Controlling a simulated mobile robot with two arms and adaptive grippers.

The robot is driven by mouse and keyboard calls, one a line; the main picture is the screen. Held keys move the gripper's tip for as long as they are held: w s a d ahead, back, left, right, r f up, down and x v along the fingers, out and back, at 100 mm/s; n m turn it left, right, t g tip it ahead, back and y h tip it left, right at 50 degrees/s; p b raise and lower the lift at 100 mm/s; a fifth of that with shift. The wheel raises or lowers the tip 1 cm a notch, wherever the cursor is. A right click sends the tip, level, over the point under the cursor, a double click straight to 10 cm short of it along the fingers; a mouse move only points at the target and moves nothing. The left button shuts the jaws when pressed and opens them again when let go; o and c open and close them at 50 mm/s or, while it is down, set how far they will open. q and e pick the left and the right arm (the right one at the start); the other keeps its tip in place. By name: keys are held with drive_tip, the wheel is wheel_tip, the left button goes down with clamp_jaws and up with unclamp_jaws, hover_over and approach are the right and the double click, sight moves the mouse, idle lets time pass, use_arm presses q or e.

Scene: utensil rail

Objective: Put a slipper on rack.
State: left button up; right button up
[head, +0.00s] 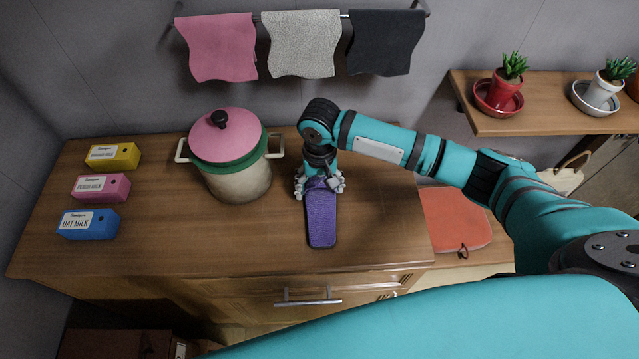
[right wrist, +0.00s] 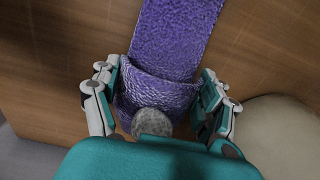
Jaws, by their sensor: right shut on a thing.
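A purple textured slipper (head: 320,222) lies on the wooden counter, its sole end toward the front edge. My right gripper (head: 319,186) comes from above and is shut on the slipper's strapped end. In the right wrist view the fingers of the gripper (right wrist: 160,75) flank the strap of the slipper (right wrist: 175,35) on both sides. I cannot tell whether the slipper is slightly lifted or resting on the wood. No shoe rack can be clearly made out. My left gripper is not in view.
A cream pot (head: 236,180) with a pink lid stands left of my gripper. Yellow (head: 113,156), pink (head: 101,187) and blue (head: 88,223) cartons line the counter's left. Towels hang from a wall rail (head: 345,14). A plant shelf (head: 545,118) and an orange cushion (head: 455,218) are at right.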

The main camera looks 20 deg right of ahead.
drive_tip(key=o, duration=1.2)
drive_tip(key=shift+f, duration=0.1)
